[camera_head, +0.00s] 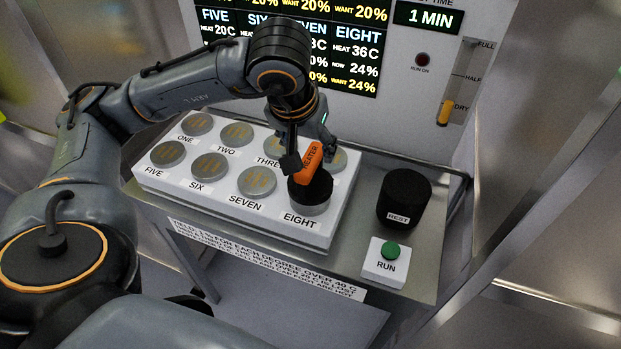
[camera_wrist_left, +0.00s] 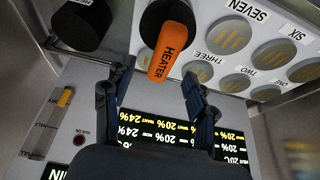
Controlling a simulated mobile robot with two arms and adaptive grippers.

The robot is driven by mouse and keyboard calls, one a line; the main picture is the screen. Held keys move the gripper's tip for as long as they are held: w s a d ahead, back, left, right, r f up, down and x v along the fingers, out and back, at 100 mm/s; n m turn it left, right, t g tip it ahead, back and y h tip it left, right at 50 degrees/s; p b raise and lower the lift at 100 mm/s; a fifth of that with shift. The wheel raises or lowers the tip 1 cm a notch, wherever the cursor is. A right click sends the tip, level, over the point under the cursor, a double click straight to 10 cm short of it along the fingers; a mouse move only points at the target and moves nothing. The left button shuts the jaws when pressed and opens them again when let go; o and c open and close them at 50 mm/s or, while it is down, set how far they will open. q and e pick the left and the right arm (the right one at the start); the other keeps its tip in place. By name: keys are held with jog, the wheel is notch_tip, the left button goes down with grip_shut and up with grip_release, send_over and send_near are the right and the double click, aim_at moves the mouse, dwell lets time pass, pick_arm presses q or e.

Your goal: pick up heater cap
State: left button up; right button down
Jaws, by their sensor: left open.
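The heater cap is a black round cap (camera_head: 310,194) with an orange handle (camera_head: 309,162) marked HEATER. It sits over position EIGHT at the front right of the white block (camera_head: 345,205). In the left wrist view the orange handle (camera_wrist_left: 172,52) points toward my jaws. My left gripper (camera_head: 292,160) is at the handle in the head view. In the left wrist view its fingers (camera_wrist_left: 150,95) are spread apart, one on each side of the handle's near end, with gaps showing. The far side of the cap is hidden. My right gripper is not in view.
A black REST cylinder (camera_head: 404,198) and a white RUN box with a green button (camera_head: 387,262) stand on the metal shelf (camera_head: 345,262), right of the block. Several round grilled discs fill the other positions. A display panel (camera_head: 345,62) and a level gauge (camera_head: 459,85) are behind.

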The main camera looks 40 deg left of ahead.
aim_at(309, 160)
pick_arm(q)
jog(key=shift+x, duration=1)
jog(key=shift+w+a+f+p, duration=0.1)
jog(key=shift+f+p, duration=0.35)
jog(key=x, duration=0.1)
jog(key=p+x, duration=0.1)
jog(key=x, duration=0.1)
jog(key=shift+s+a+f+p, duration=0.2)
jog(key=shift+s+f+p, duration=0.05)
jog(key=shift+f+p, duration=0.05)
jog(key=shift+w+f, duration=0.25)
jog(key=shift+f, duration=0.25)
jog(key=shift+r, duration=0.1)
grip_shut()
